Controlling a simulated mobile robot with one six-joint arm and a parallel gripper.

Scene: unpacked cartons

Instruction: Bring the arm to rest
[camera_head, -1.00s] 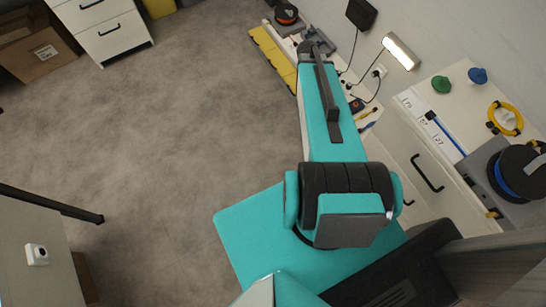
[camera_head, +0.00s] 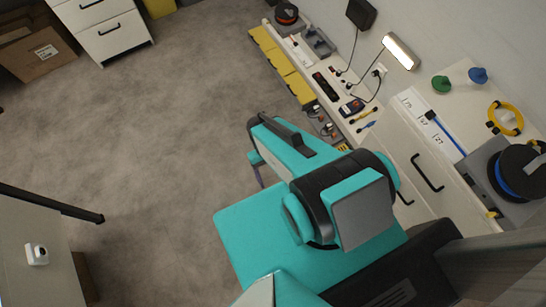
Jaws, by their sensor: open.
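My teal and black arm (camera_head: 290,150) is folded back over my teal base (camera_head: 262,240), with its elbow end near the middle of the picture. A small teal part and a thin grey part (camera_head: 259,177) of my arm show below that end, over the floor. My gripper is not visible; the arm links hide whatever lies beneath them.
A low bench (camera_head: 325,85) with yellow bins (camera_head: 284,65), a multimeter and tools runs along the right wall. A white drawer unit (camera_head: 425,160) carries cable reels. Open floor (camera_head: 160,130) lies left; a table (camera_head: 35,250) stands lower left.

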